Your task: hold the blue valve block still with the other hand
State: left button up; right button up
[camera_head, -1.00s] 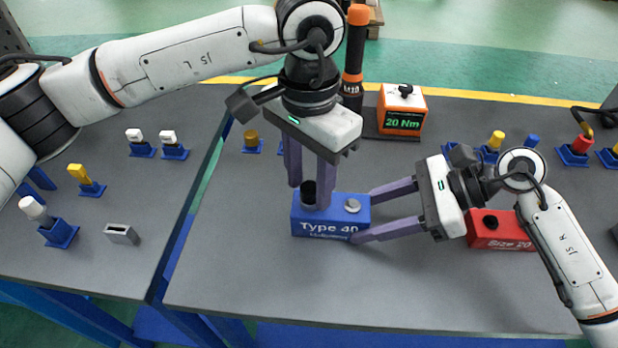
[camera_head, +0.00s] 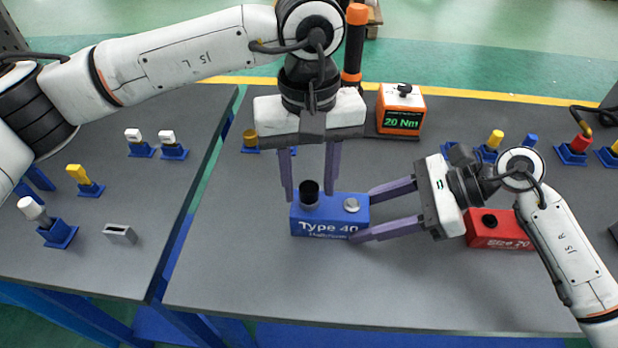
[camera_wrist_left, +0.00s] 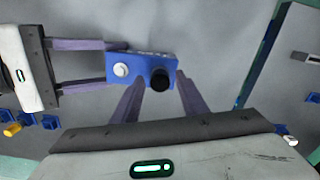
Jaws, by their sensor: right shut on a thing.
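The blue valve block (camera_head: 330,228), lettered "Type 40", lies on the grey table. It has a black knob (camera_head: 309,190) at its left and a silver round cap (camera_head: 351,205) at its right. My right gripper (camera_head: 362,214) comes from the right and is shut on the right end of the block. My left gripper (camera_head: 309,195) is above the block, its fingers spread on either side of the black knob with gaps. The left wrist view also shows the knob (camera_wrist_left: 161,80) between the open fingers, and the blue block (camera_wrist_left: 140,66).
An orange box (camera_head: 402,109) showing "20 Nm" and an orange-topped black tool (camera_head: 354,50) stand behind. Several small blue holders line the table's back. The front of the table is clear.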

pick_arm(q)
jog(key=n, duration=0.6)
jog(key=shift+n, duration=0.3)
jog(key=n, duration=0.5)
jog(key=shift+d+n, duration=0.1)
jog(key=shift+n, duration=0.2)
jog(key=shift+w, duration=0.1)
grip_shut()
jog(key=m, duration=0.5)
jog(key=shift+m, duration=0.4)
jog(key=m, duration=0.4)
jog(key=shift+m, duration=0.3)
